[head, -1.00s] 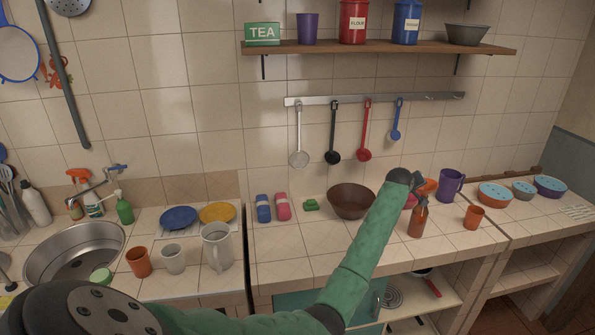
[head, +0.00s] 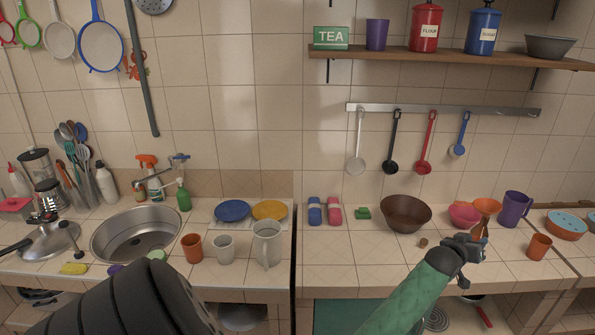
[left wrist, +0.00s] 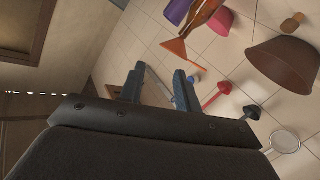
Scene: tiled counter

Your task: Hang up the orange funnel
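The orange funnel (head: 487,206) stands on the counter beside the pink bowl, partly hidden. It also shows as an orange cone in the left wrist view (left wrist: 181,48). My left gripper (head: 468,246) is in front of the brown bottle, nearer the front edge than the funnel. In the left wrist view its two fingers (left wrist: 158,86) are apart, with nothing between them. The wall rail (head: 440,109) holds a white, a black, a red and a blue ladle, with bare rail at its right end. My right gripper is out of view.
A brown bowl (head: 405,213), pink bowl (head: 463,214), purple mug (head: 514,208), brown bottle (head: 480,233) and orange cup (head: 539,246) crowd the right counter. A small brown piece (head: 423,242) lies near my gripper. A shelf (head: 450,57) is above the rail. Strainers hang at far left.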

